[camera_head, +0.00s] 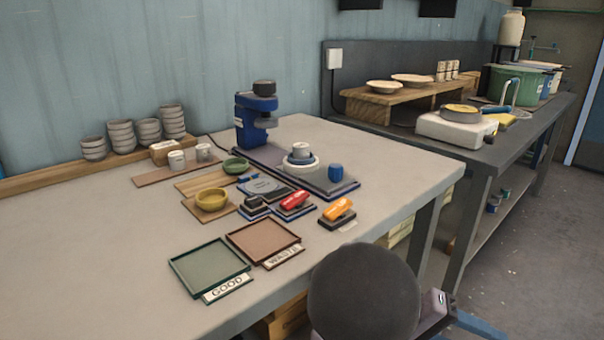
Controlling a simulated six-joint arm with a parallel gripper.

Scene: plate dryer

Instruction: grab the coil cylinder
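I cannot tell for sure which thing is the coil cylinder. A small blue cylinder (336,172) stands upright on the right part of a dark blue-edged base board. To its left, a grey round piece (301,151) sits in a white ring (301,163) on the same board. I cannot make out a coil on either. A large dark rounded shape (364,292), seemingly part of my arm, fills the bottom centre, well in front of both. My gripper's fingers do not show.
A blue press (257,120) stands behind the cylinder. Stamps with red (295,200) and orange (338,208) handles lie in front. A green GOOD tray (209,268) and a brown WASTE tray (264,241) lie nearer. Stacked bowls (121,136) line the wall. The table's left front is clear.

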